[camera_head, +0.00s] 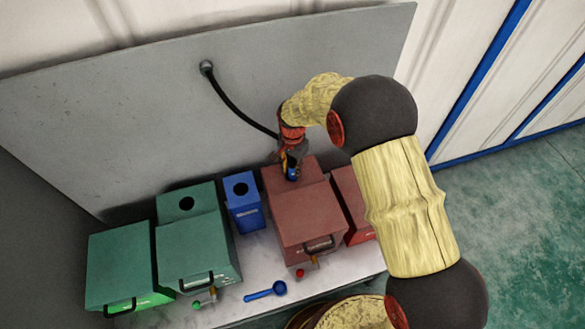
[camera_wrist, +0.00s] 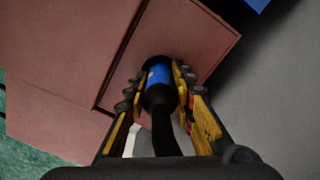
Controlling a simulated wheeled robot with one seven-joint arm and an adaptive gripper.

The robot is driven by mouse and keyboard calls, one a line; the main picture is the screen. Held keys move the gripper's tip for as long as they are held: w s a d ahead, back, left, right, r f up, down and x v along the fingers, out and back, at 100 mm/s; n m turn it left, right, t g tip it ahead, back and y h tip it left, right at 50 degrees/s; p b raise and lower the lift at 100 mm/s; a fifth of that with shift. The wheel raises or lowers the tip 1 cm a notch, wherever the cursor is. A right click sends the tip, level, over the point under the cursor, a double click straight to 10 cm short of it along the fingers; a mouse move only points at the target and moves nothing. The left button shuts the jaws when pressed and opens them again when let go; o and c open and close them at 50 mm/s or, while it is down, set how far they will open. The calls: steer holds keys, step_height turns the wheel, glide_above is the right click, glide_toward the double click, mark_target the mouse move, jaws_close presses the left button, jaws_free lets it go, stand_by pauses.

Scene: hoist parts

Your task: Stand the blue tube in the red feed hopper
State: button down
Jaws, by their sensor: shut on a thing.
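The blue tube (camera_head: 292,174) hangs on the end of a black hose (camera_head: 237,114) that comes from the grey back panel. My gripper (camera_head: 290,166) is shut on the tube, over the red feed hopper (camera_head: 311,165). In the wrist view, the yellow and black fingers (camera_wrist: 158,84) sit on both sides of the tube (camera_wrist: 160,74), just below its black collar. The hopper's top (camera_wrist: 190,28) lies behind the tube's lower end. No opening in it shows; the tube and gripper cover that spot. I cannot tell whether the tube's tip is above the top or inside it.
The red machine (camera_head: 299,214) stands in front of the hopper. A blue bin with a round hole (camera_head: 243,212) and a green hopper (camera_head: 205,193) stand to the left. A blue scoop (camera_head: 265,292) lies on the pale bench. Another red box (camera_head: 351,196) stands to the right.

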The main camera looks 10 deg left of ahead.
steer(key=shift+f, duration=0.2)
steer(key=c, duration=1.4)
jaws_free()
step_height(320, 180, up, 12)
